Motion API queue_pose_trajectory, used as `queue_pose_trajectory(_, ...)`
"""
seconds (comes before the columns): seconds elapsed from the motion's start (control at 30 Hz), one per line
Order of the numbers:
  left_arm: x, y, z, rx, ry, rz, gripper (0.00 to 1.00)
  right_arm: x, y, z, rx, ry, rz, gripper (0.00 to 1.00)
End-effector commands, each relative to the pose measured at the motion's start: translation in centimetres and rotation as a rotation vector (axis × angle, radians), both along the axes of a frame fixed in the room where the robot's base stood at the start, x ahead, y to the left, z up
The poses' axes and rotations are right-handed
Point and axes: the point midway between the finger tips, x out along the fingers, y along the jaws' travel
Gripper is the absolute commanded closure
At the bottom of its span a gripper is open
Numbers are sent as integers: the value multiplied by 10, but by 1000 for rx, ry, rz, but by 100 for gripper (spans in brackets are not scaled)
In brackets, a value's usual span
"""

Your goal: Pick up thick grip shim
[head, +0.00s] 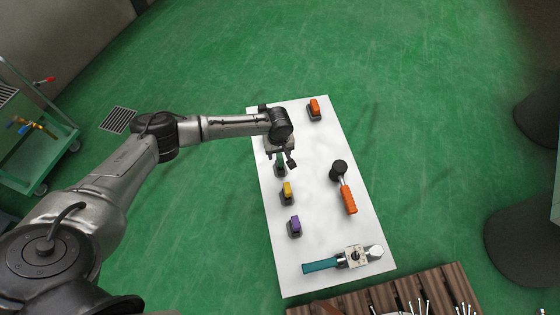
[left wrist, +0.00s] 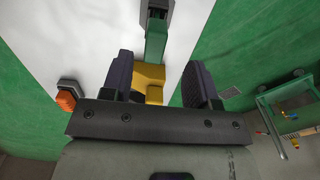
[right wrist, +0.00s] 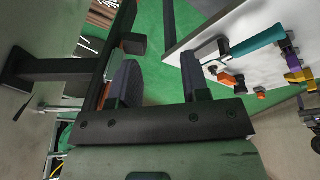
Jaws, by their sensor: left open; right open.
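Several small coloured blocks in dark holders stand on a white table (head: 315,260); I cannot tell which is the thick grip shim. A yellow block (head: 287,188), a purple block (head: 295,223) and an orange block (head: 315,105) show in the head view. A green block (left wrist: 155,45) is close to my left gripper (head: 286,161). In the left wrist view a yellow piece (left wrist: 150,76) shows between the open left fingers; contact cannot be told. My right gripper (right wrist: 160,85) is open with no object clearly between its fingers, off the table's side.
An orange-handled mallet (head: 346,190) and a teal-handled tool (head: 343,258) lie on the table. A slatted wooden surface (head: 430,290) is at the near edge. A green cart (head: 40,150) stands far left. Green floor around the table is mostly clear.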

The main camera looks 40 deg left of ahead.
Motion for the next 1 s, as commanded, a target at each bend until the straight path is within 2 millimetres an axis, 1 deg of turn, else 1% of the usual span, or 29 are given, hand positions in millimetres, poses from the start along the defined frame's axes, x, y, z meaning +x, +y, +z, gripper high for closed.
queue_pose_trajectory(0.17,0,0,-7,1,1,-2,46,1,1,0,4,-1,-3,57)
queue_pose_trajectory(0.23,1,0,-13,1,1,-1,46,1,1,-1,5,-2,-4,57)
queue_pose_trajectory(0.5,7,-1,-48,0,2,-2,46,2,1,-4,5,-4,-4,57)
queue_pose_trajectory(0.6,6,0,-55,0,2,-1,46,2,1,-5,4,-5,-3,57)
queue_pose_trajectory(0.9,7,0,-58,-1,1,-1,46,2,-1,-5,-4,-5,3,57)
queue_pose_trajectory(0.93,7,0,-58,-1,1,-1,47,2,-1,-5,-5,-5,4,57)
queue_pose_trajectory(1.0,6,0,-57,0,1,-1,53,2,-2,-5,-6,-5,3,57)
